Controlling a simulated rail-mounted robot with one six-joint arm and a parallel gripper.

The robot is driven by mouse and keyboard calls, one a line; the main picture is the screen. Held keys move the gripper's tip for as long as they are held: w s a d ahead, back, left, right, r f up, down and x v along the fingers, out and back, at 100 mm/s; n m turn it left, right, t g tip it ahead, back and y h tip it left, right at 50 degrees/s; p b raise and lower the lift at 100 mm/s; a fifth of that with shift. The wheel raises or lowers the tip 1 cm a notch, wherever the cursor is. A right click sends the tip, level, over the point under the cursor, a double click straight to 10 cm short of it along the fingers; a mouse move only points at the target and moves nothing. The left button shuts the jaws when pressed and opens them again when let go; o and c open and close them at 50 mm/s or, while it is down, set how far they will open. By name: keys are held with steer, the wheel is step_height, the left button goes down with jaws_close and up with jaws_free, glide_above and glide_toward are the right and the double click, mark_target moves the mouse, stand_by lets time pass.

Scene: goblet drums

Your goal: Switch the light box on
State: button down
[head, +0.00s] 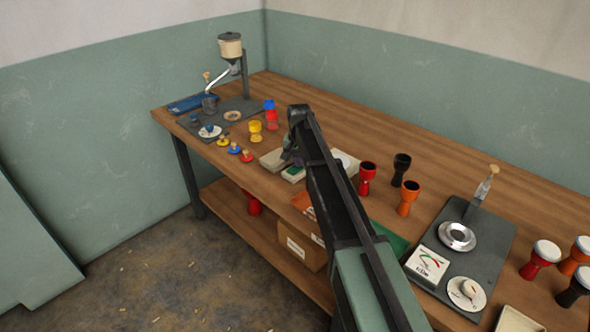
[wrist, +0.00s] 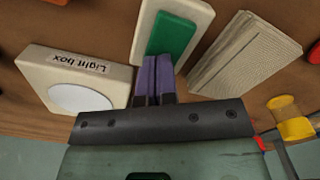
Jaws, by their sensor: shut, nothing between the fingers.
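The light box (wrist: 75,75) is a cream box with a "Light box" label and a pale white round disc; I cannot tell if the disc is lit. In the head view the light box (head: 345,161) is partly behind my arm. Beside it, a green pad (wrist: 172,35) sits on a separate cream base (wrist: 146,22); the pad also shows in the head view (head: 293,174). My gripper (wrist: 158,62) is shut and empty, its purple fingertips at the pad's near edge in the wrist view. I cannot tell whether they touch it.
A ridged cream block (wrist: 245,55) lies close on the pad's other side. Yellow (head: 256,131) and red (head: 366,178) goblets stand on the wooden table (head: 330,125) nearby. A dark plate (head: 487,245) with a metal dish is at the right.

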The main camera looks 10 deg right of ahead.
step_height(320, 180, up, 7)
steer(key=p, duration=0.7)
steer(key=shift+r, duration=0.15)
steer(key=s+n, duration=0.4)
steer(key=s, duration=3.2)
steer(key=shift+n, duration=0.4)
